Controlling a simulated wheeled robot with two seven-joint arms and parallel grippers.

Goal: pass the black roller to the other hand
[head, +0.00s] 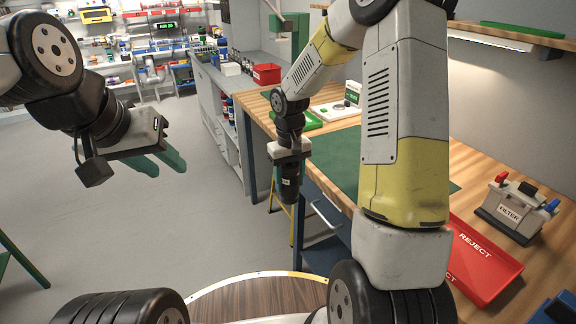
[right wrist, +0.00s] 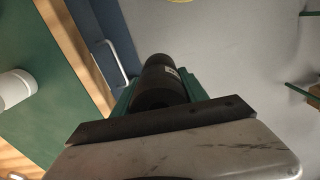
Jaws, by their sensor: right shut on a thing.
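The black roller (head: 289,184) is a dark cylinder with a small pale label, in the middle of the head view. My right gripper (head: 289,168) is shut on it and holds it in the air in front of the workbench, hanging roughly downward. The roller also shows in the right wrist view (right wrist: 160,88), between the green fingers. My left gripper (head: 160,162) is at the left of the head view, its green fingers apart and empty, well away from the roller.
The wooden workbench (head: 476,175) runs along the right, with a green mat (head: 338,158), a red REJECT tray (head: 480,262) and a FILTER box (head: 510,205). A red bin (head: 266,74) stands further back. The floor between my grippers is clear.

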